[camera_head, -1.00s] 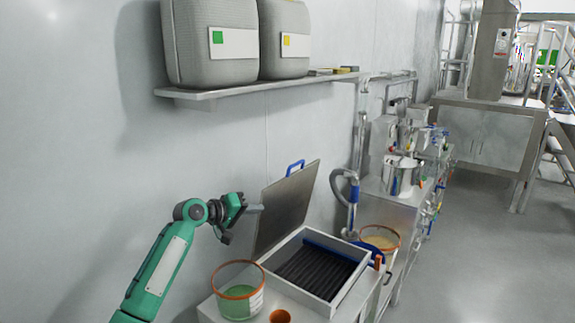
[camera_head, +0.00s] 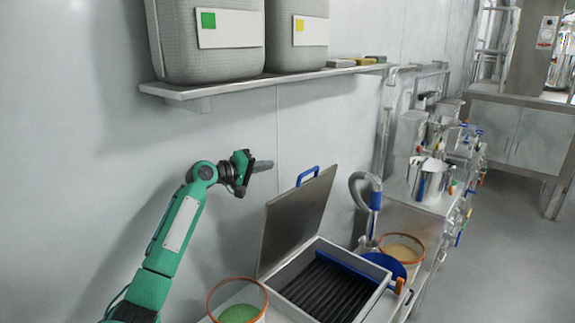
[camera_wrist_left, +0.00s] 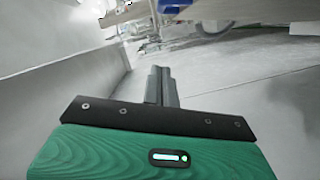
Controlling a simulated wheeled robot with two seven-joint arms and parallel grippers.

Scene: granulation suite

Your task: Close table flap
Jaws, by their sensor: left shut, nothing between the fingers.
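The table flap (camera_head: 291,222) is a grey metal lid with a blue handle (camera_head: 307,176) on its top edge. It stands raised, leaning back toward the wall, at the rear of a white box-like frame with dark ribbed bars (camera_head: 328,287) inside. My left gripper (camera_head: 263,165) is shut and empty, left of the handle and slightly higher, apart from the flap. In the left wrist view its closed fingers (camera_wrist_left: 161,87) show in the middle, with a blue part (camera_wrist_left: 174,5) at the top edge. My right gripper is not in view.
A tub of green material (camera_head: 238,303) stands left of the box. A tub of beige material (camera_head: 402,249) and a blue round item (camera_head: 384,265) are at its right. A wall shelf (camera_head: 200,89) with two grey containers hangs above my arm.

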